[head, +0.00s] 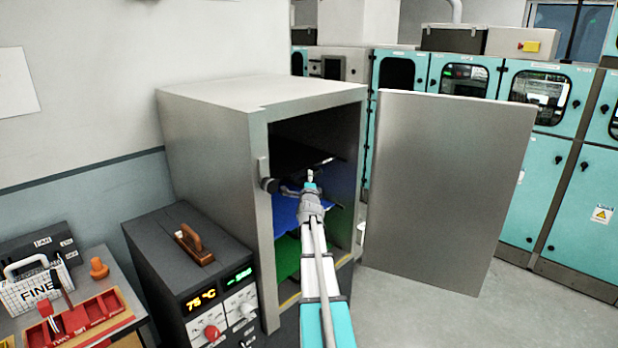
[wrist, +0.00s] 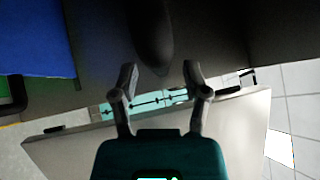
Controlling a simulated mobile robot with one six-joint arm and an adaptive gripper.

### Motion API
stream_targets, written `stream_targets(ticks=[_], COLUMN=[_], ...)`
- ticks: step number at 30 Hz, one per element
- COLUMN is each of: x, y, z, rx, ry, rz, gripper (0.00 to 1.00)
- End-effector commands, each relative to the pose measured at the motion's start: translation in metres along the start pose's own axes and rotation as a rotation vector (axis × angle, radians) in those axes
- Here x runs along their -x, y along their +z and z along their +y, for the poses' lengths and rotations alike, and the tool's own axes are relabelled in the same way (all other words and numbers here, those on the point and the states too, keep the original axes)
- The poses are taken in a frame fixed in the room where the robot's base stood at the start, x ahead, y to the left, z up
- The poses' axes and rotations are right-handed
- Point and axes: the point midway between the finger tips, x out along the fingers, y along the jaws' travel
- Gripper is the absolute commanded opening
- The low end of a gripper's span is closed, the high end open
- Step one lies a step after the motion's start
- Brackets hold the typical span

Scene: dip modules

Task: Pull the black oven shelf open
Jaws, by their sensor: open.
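The grey oven (head: 205,130) stands with its door (head: 445,190) swung open to the right. Inside, the black shelf (head: 295,153) is uppermost, above a blue shelf (head: 284,211) and a green shelf (head: 287,258). My gripper (head: 309,176) is at the oven opening, near the black shelf's front edge. In the wrist view my gripper (wrist: 161,72) is open, its two fingers apart. A dark rounded piece (wrist: 152,40), perhaps the shelf's handle, reaches toward the gap between the fingertips. I cannot tell if they touch it. My arm hides part of the lower shelves.
A dark control box (head: 185,255) with a brown handle stands left of the oven. A bench with a red tray (head: 92,318) is further left. Teal cabinets (head: 560,190) line the right. Grey floor (head: 430,315) is free before the open door.

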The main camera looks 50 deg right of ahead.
Motion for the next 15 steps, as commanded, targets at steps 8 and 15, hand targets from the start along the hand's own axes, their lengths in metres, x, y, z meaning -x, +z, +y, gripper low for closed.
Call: stream_targets(ticks=[8, 15], x=[-0.018, -0.018], y=[0.0, 0.0], z=[0.0, 0.0], rx=[0.0, 0.0], ry=[0.0, 0.0], rz=[0.0, 0.0], gripper=[0.6, 0.6])
